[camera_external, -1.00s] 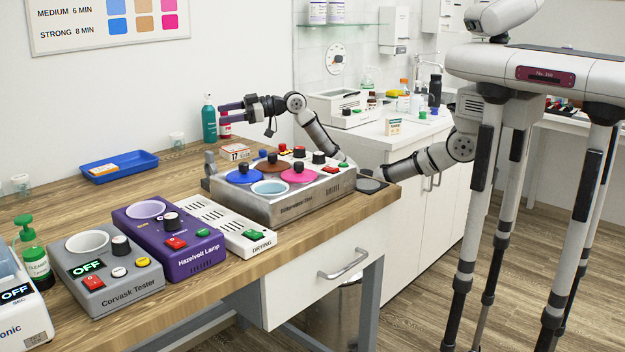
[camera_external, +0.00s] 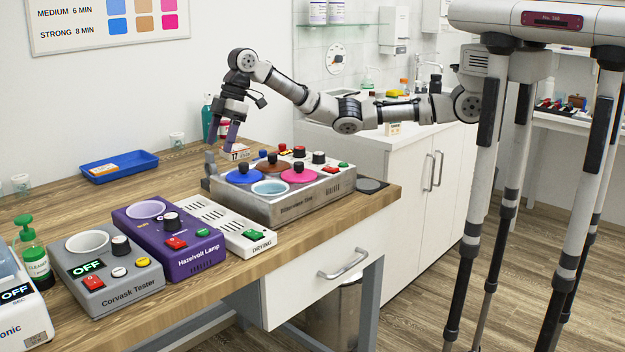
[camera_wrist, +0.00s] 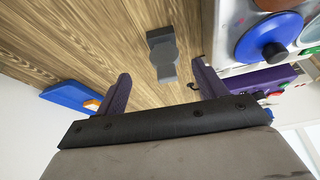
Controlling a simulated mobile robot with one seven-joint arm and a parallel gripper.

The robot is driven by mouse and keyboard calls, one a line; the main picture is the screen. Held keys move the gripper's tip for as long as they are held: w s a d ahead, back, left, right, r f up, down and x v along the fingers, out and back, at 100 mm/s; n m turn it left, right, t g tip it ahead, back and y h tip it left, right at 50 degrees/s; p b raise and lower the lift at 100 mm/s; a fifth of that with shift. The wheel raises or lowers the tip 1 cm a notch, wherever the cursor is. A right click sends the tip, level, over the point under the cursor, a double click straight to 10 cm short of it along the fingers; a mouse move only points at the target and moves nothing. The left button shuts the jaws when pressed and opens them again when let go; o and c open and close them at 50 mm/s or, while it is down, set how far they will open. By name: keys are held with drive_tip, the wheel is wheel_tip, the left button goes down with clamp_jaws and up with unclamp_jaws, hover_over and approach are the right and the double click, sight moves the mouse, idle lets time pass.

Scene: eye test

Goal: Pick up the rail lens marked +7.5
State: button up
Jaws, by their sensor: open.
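No rail lens with a readable +7.5 mark shows in either view. My gripper (camera_external: 221,144) is open and empty and points down over the wooden bench, behind the left end of the metal tinting unit (camera_external: 290,206). In the wrist view, my gripper's purple fingers (camera_wrist: 161,72) are spread apart. A small grey upright piece (camera_wrist: 162,48) stands on the bench beyond and between the fingers, apart from them. It also shows in the external view (camera_external: 210,167) beside the tinting unit. I see no mark on it, and cannot tell what it is.
A blue tray (camera_external: 118,166) lies left on the bench. A purple lamp unit (camera_external: 178,252), a grey tester (camera_external: 100,280) and a white drying unit (camera_external: 232,226) stand in front. A teal bottle (camera_external: 208,112) is behind my gripper. A rack of coloured items (camera_external: 560,106) lies far right.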

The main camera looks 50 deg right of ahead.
sight(213, 168)
drive_tip(key=p+x, duration=0.1)
drive_tip(key=x, duration=0.3)
drive_tip(key=p+x, duration=0.1)
drive_tip(key=x, duration=0.3)
drive_tip(key=shift+s+a, duration=0.2)
drive_tip(key=shift+s, duration=0.05)
drive_tip(key=c, duration=1.1)
